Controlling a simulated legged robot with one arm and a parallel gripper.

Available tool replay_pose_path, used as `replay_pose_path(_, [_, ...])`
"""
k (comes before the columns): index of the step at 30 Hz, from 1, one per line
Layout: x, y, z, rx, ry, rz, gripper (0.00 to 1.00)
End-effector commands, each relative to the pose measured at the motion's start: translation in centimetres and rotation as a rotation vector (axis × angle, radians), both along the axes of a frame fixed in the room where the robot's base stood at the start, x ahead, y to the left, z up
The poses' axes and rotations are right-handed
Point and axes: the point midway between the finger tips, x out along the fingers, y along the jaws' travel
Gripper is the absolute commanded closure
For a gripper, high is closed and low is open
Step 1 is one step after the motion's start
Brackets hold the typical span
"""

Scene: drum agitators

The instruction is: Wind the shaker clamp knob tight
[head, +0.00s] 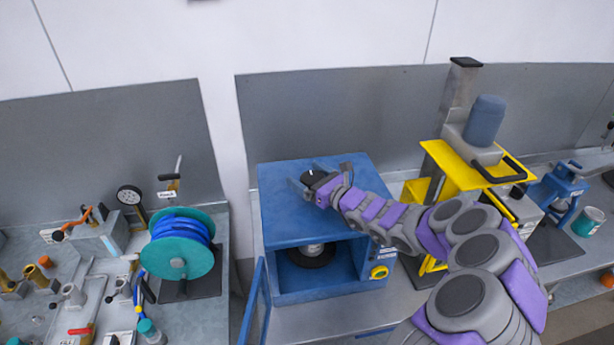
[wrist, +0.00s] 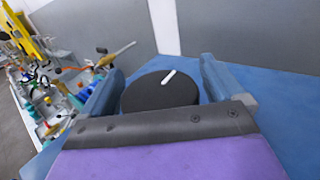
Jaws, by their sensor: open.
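The shaker is a blue box (head: 285,219) with an open front on the bench. Its clamp knob, a black round disc with a white mark (wrist: 160,92), stands on the box top; it also shows in the head view (head: 312,176). My gripper (wrist: 160,84) is open, with one finger on each side of the knob; the head view also shows it there (head: 310,182). I cannot tell whether the fingers touch the knob. Inside the box, a metal can (head: 313,249) sits on a dark round plate. The knob's lower part is hidden.
The shaker's blue door (head: 256,305) stands open at the front left. A yellow press-like machine (head: 466,165) stands to the right, close to my arm. A teal reel with blue hose (head: 178,252) and several tools lie on the left bench.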

Motion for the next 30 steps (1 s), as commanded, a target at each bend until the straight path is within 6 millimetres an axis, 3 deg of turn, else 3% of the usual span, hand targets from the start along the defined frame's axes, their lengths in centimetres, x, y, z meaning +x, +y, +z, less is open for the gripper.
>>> replay_pose_path(3, [-0.04, 0.08, -0.02, -0.001, 0.0, 0.0, 0.07])
replay_pose_path(18, [0.02, 0.26, -0.1, -0.002, 0.0, 0.001, 0.55])
replay_pose_path(30, [0.03, 0.16, -0.13, -0.005, 0.004, 0.05, 0.56])
